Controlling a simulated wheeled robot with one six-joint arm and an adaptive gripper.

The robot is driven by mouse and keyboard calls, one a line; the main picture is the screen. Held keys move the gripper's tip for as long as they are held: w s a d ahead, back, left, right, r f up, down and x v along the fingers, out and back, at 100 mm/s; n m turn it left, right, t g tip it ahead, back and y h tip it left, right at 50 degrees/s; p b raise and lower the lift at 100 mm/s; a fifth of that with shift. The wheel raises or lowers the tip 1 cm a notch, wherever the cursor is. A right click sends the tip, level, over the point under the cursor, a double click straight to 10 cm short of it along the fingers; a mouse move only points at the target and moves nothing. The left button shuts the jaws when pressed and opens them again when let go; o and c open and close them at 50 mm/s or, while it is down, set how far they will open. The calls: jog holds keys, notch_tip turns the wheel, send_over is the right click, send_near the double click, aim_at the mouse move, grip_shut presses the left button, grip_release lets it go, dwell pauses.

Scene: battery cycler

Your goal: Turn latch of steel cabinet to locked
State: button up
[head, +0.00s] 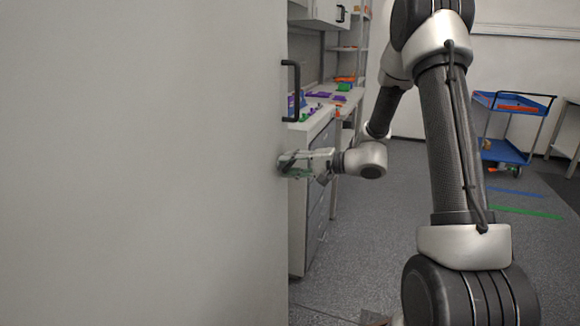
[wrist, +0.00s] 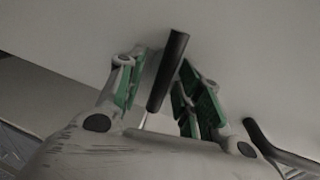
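The steel cabinet (head: 140,160) fills the left half of the head view as a large plain grey face. It shows as a pale surface across the top of the wrist view (wrist: 240,45). In the wrist view a black bar-shaped latch (wrist: 168,72) stands out from that face, slightly tilted. My gripper (wrist: 160,85) is open, with one green-padded finger on each side of the latch. A gap shows on the left; the right finger looks closer, and contact cannot be told. In the head view my gripper (head: 288,165) is at the cabinet's right edge, and the latch cannot be made out.
A black door handle (head: 291,91) is on the cabinet above my gripper; a black handle (wrist: 280,148) also shows at lower right in the wrist view. A drawer bench (head: 318,160) with small coloured items stands behind. A blue cart (head: 505,150) stands far right. Floor between is clear.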

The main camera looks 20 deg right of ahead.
jog(key=v, duration=1.1)
jog(key=shift+s+d, duration=0.25)
jog(key=shift+s, duration=0.05)
jog(key=s+d+f+g+h, duration=0.15)
jog(key=s+g, duration=0.25)
jog(key=s, duration=0.6)
jog(key=s+d+f+g+h, duration=0.1)
jog(key=s+f+g+h, duration=0.3)
jog(key=s, duration=0.5)
jog(key=s+d+r+n+t+h, duration=0.3)
jog(key=s+r+n+h, duration=0.4)
jog(key=r, duration=0.7)
jog(key=shift+s+r, duration=0.35)
jog(key=shift+s, duration=0.95)
